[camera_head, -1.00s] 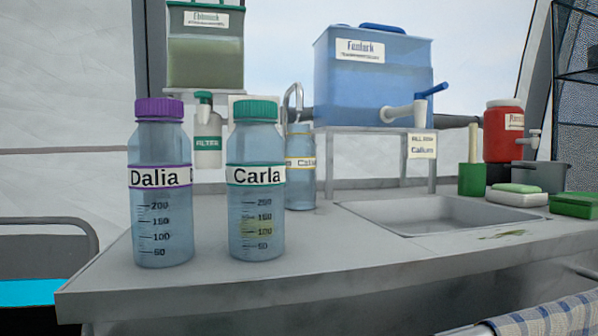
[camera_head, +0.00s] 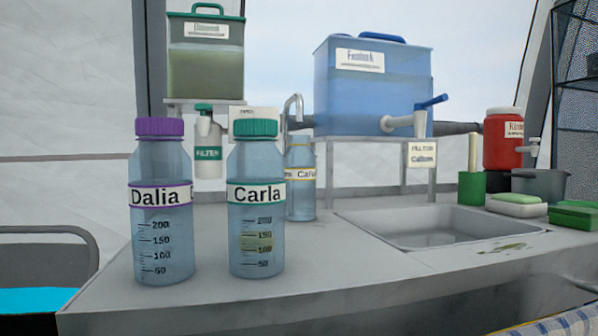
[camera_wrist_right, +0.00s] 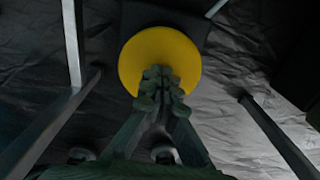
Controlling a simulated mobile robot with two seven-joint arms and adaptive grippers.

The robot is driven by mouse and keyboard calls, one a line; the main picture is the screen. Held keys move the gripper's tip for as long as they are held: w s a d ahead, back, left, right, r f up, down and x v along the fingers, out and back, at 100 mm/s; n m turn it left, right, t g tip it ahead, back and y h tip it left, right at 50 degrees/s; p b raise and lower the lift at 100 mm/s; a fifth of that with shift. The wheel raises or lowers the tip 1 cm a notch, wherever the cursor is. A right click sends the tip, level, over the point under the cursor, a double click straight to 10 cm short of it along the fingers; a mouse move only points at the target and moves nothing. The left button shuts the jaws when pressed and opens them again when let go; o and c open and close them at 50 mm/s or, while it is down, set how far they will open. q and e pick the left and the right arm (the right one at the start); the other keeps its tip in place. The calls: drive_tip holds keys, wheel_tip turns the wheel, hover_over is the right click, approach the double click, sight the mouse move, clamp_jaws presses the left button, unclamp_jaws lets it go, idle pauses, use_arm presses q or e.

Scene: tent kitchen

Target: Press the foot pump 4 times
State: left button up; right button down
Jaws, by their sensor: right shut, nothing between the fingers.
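The round yellow pedal of the foot pump (camera_wrist_right: 145,60) shows in the right wrist view, on a dark base plate near the top. My right gripper (camera_wrist_right: 160,80) is shut and empty. Its fingertips overlap the lower middle of the yellow disc in this view. I cannot tell whether they touch it or how far the pedal is pressed. The foot pump does not show in the head view. My left gripper is in neither view.
Grey metal legs (camera_wrist_right: 72,45) stand on both sides of the pump over a wrinkled floor sheet. Above, the counter holds the Dalia bottle (camera_head: 162,245), the Carla bottle (camera_head: 257,215), a blue tank (camera_head: 365,100), a sink (camera_head: 400,240) and a red canister (camera_head: 497,145).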

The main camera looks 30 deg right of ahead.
drive_tip(key=shift+r+p, duration=1.5)
drive_tip(key=shift+r, duration=0.35)
drive_tip(key=shift+f, duration=0.2)
drive_tip(key=shift+f+b, duration=2.55)
drive_tip(key=shift+f, duration=0.35)
drive_tip(key=shift+r, duration=0.2)
drive_tip(key=shift+r+p, duration=2.9)
drive_tip(key=shift+p, duration=0.05)
drive_tip(key=shift+f, duration=0.15)
